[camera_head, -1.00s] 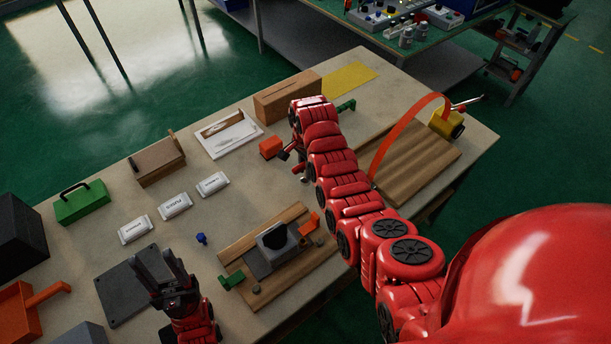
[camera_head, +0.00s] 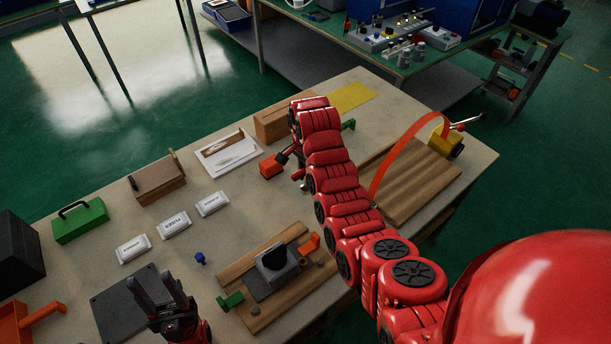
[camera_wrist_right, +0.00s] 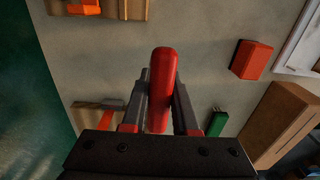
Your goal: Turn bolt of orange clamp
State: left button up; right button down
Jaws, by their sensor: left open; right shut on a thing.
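An orange clamp (camera_head: 309,243) sits at the right edge of a wooden board (camera_head: 238,267), beside a grey block with a dark top (camera_head: 275,259). Its bolt cannot be made out. An orange piece on wood also shows at the top left of the right wrist view (camera_wrist_right: 84,8). My right gripper (camera_wrist_right: 160,92) is shut on a red, rounded, handle-like thing (camera_wrist_right: 163,60), held above the bench, apart from the clamp. In the head view my right arm partly hides this gripper. My left gripper (camera_head: 152,282) is open and empty near the dark plate at the front left.
A green clamp (camera_head: 229,301) is at the board's left edge. A red-orange block (camera_head: 270,166) lies near my right gripper. An orange strap (camera_head: 402,150) arches beside a yellow block (camera_head: 444,143). White packs (camera_head: 173,224), a blue piece (camera_head: 200,258) and a green box (camera_head: 80,220) lie leftward.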

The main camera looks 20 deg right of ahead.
aim_at(298, 179)
jog(key=shift+s+a+m+p, duration=0.3)
jog(key=shift+s+a+p, duration=0.15)
jog(key=shift+a, duration=0.25)
jog(key=shift+s+a+m+p, duration=0.35)
jog(key=shift+a+p, duration=0.15)
jog(key=shift+a, duration=0.15)
jog(key=s+m+p, duration=0.5)
jog(key=s+m, duration=0.5)
jog(key=s, duration=0.9)
jog(key=shift+d+f+m, duration=0.2)
jog(key=shift+d+m, duration=0.1)
jog(key=shift+m, duration=0.05)
jog(key=shift+w+f+b, duration=0.1)
jog(key=shift+f+b, duration=1.85)
jog(key=shift+f, duration=0.3)
jog(key=shift+f+b, duration=1.05)
jog(key=shift+f, duration=0.15)
jog(key=shift+r, duration=0.1)
